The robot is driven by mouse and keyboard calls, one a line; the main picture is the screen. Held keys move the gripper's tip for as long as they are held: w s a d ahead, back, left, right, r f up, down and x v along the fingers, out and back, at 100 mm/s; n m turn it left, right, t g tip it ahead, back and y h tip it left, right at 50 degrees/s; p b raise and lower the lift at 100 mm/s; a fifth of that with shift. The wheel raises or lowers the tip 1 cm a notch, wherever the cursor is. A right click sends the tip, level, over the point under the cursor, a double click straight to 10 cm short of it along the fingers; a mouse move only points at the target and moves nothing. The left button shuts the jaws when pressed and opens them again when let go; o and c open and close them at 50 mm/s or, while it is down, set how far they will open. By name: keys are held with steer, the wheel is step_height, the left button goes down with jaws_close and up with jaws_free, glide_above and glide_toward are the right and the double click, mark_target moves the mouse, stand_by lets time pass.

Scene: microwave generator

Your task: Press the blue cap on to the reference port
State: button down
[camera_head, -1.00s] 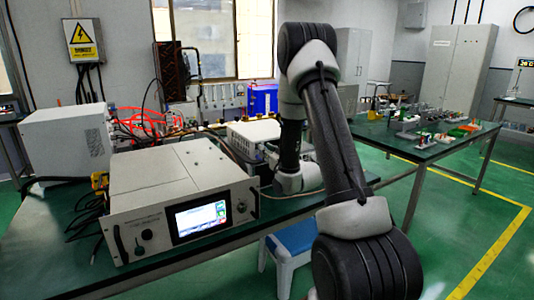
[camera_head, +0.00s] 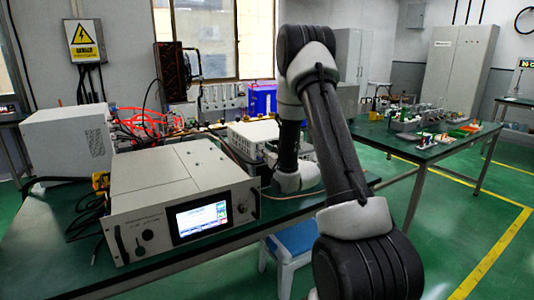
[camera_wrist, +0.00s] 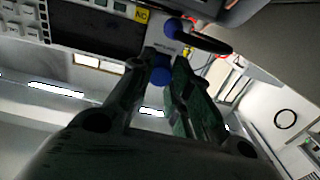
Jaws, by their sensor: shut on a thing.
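In the wrist view my gripper (camera_wrist: 160,66) is shut on a small blue cap (camera_wrist: 160,76), which shows between its two fingertips. Just beyond the fingertips is an instrument front with a dark display (camera_wrist: 95,28). A second blue round piece (camera_wrist: 176,28) with a black curved lead sits on that instrument, close to the fingertips and apart from the held cap. I cannot tell which fitting is the reference port. In the head view my arm hides the gripper and the cap.
A white generator box with a lit screen (camera_head: 202,219) stands on the near bench. A white box (camera_head: 68,142) and cables are behind it. A blue stool (camera_head: 290,245) stands by the bench. Another bench (camera_head: 430,145) with small parts is at the right, with open green floor around it.

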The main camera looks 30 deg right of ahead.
steer(key=shift+w, duration=0.5)
steer(key=c, duration=1.3)
jaws_free()
steer(key=shift+o, duration=0.2)
steer(key=s, duration=0.7)
steer(key=shift+s, duration=0.25)
steer(key=shift+d, duration=0.1)
